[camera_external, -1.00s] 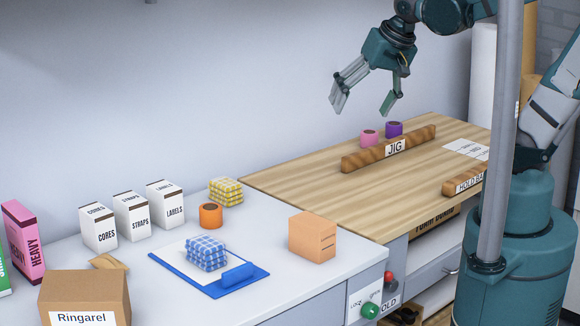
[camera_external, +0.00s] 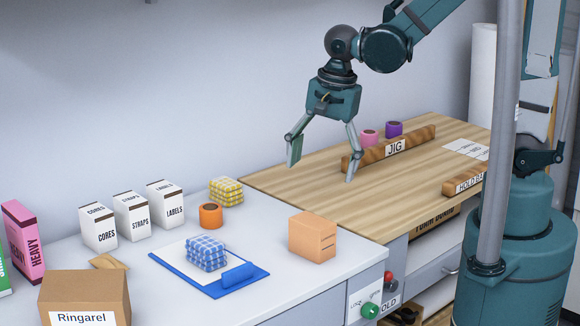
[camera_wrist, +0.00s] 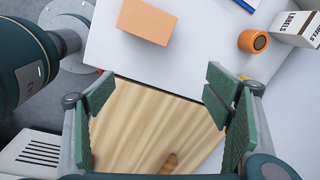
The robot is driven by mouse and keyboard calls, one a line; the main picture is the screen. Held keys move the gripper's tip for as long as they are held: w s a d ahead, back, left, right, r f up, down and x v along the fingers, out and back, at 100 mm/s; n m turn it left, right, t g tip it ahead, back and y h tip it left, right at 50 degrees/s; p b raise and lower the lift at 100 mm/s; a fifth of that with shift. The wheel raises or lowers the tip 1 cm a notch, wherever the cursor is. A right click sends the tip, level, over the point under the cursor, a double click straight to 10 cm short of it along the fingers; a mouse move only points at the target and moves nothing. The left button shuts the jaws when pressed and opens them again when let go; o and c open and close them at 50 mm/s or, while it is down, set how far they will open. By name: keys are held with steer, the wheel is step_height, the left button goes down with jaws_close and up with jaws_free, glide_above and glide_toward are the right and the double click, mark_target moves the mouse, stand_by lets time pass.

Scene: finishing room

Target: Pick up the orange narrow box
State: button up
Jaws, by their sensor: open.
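The orange narrow box (camera_external: 312,236) stands on the white counter near its right front edge in the external view. It also shows at the top of the wrist view (camera_wrist: 147,21). My gripper (camera_external: 322,172) is open and empty, in the air above the wooden bench, behind the box and higher than it. In the wrist view the open fingers (camera_wrist: 160,112) frame the wooden top, and the box lies beyond them. Nothing covers the box.
A blue clipboard (camera_external: 164,265) carries a blue checked bundle (camera_external: 207,253). An orange roll (camera_external: 210,216), a yellow checked bundle (camera_external: 226,191) and white boxes (camera_external: 166,203) stand behind. The wooden JIG bar (camera_external: 413,140) lies on the bench. Counter around the box is clear.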

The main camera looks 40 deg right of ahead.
mark_target(313, 221)
steer(key=s+a+f+m, duration=0.1)
steer(key=a+f, duration=0.1)
steer(key=s+a+f+m+g, duration=0.1)
steer(key=a+f, duration=0.1)
steer(key=s+a+f+m, duration=0.1)
steer(key=a+f+m, duration=0.1)
steer(key=shift+s+h, duration=0.1)
steer(key=shift+h, duration=0.2)
steer(key=shift+s+a+f+g, duration=0.25)
steer(key=shift+g, duration=0.05)
steer(key=shift+f+b, duration=0.4)
steer(key=shift+f, duration=0.9)
steer(key=shift+f, duration=0.1)
steer(key=shift+f+b, duration=0.7)
steer(key=shift+f, duration=1.8)
steer(key=shift+c, duration=0.7)
steer(key=c, duration=0.9)
